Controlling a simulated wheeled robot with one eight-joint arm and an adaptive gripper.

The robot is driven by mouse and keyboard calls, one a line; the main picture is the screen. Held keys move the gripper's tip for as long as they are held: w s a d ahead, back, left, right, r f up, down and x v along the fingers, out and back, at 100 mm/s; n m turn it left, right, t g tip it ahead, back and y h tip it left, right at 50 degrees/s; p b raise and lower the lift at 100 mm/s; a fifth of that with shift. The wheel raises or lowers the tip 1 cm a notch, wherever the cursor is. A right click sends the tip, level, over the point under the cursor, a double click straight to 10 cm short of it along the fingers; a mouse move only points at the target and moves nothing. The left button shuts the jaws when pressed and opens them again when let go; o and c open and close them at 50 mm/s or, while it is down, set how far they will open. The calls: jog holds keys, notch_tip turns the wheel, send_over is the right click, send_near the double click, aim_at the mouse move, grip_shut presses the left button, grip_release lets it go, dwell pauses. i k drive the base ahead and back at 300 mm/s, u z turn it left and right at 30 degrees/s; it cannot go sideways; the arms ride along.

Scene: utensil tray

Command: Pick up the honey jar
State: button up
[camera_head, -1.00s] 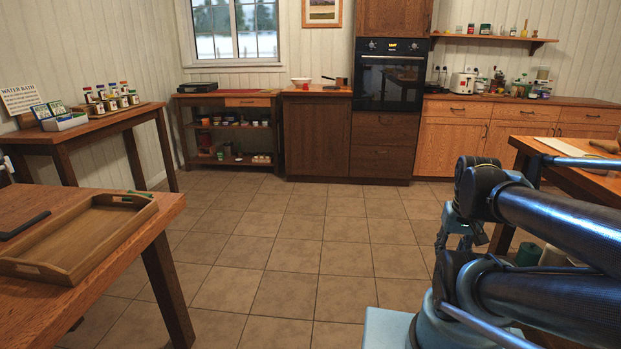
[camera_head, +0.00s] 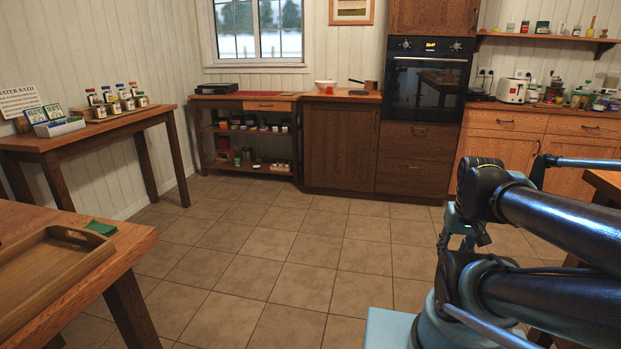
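I cannot pick out the honey jar for certain. Several small jars with coloured lids (camera_head: 122,104) stand on a wooden rack on the side table at the left wall. More small jars (camera_head: 252,124) stand on the upper shelf of the low wooden unit under the window, too small to tell apart. My arm is folded at the right of the picture. My gripper is not clearly visible; only arm links and joints show.
A wooden tray (camera_head: 98,262) and a green cloth or packet lie on the near-left table (camera_head: 128,240). Another table (camera_head: 606,182) stands at the right edge behind my arm. The tiled floor (camera_head: 262,262) between them is clear. An oven (camera_head: 428,82) and counters line the back wall.

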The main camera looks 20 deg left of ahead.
aim_at(99, 109)
jog(key=u, duration=0.15)
jog(key=i, duration=1.05)
jog(key=u, duration=0.6)
jog(key=i, duration=1.1)
jog(key=u, duration=1)
jog(key=i, duration=0.95)
jog(key=u, duration=0.95)
jog(key=i, duration=0.85)
jog(key=u, duration=0.35)
